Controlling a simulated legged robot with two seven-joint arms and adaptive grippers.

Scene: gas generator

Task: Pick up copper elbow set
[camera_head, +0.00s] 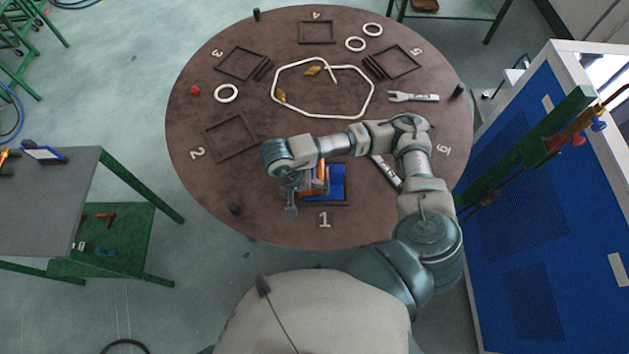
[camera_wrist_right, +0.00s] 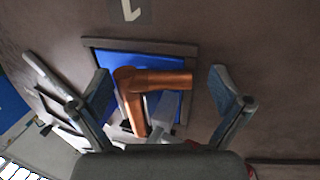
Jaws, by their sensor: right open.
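The copper elbow set (camera_wrist_right: 150,82) is an orange-brown bent pipe on a blue surface (camera_wrist_right: 120,60) inside a dark square frame in the right wrist view. In the head view a sliver of the copper elbow (camera_head: 321,178) shows beside the blue block (camera_head: 338,180) at place 1. My right gripper (camera_wrist_right: 160,78) is open, with one finger on each side of the elbow and gaps between. In the head view my right gripper (camera_head: 303,194) is over place 1 and its arm hides part of the set. My left gripper is not in view.
The round brown table (camera_head: 270,225) holds empty square frames, white rings (camera_head: 227,93), a white loop of tubing (camera_head: 282,70) and wrenches (camera_head: 414,97). A green-legged side table (camera_head: 75,180) stands left. A blue panel (camera_head: 530,200) stands at the right.

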